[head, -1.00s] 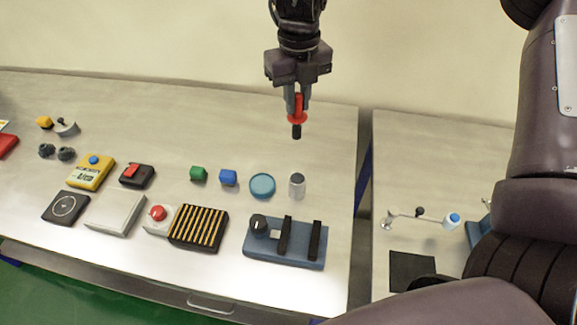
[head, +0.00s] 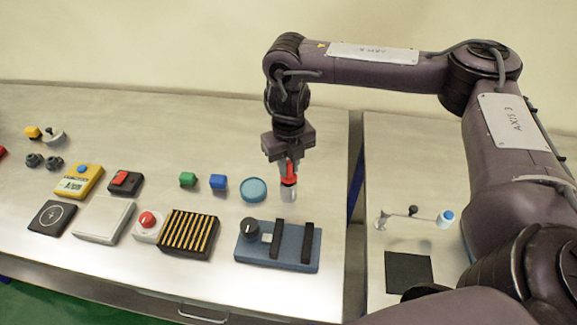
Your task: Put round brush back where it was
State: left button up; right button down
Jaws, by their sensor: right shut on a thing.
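The round brush (head: 291,172) has a red handle and collar, and my right gripper (head: 283,168) is shut on it. It points down, roughly upright, at the mouth of a small clear-grey cup (head: 288,194) on the table. The black bristle end does not show separately from the cup's dark mouth, so I cannot tell how far it is inside. My left gripper is not in view.
A light-blue round dish (head: 253,190) and a blue block (head: 218,182) stand left of the cup. A blue fixture with a black knob and two black bars (head: 290,262) lies in front. A gap separates the right-hand table.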

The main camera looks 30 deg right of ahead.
jog(key=shift+f, duration=0.25)
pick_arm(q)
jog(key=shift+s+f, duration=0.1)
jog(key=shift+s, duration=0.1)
pick_arm(e)
jog(key=shift+f, duration=0.4)
jog(key=c, duration=1.3)
grip_release()
jog(key=shift+c, duration=0.2)
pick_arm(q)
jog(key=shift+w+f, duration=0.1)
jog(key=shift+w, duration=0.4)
pick_arm(e)
jog(key=shift+r, duration=0.15)
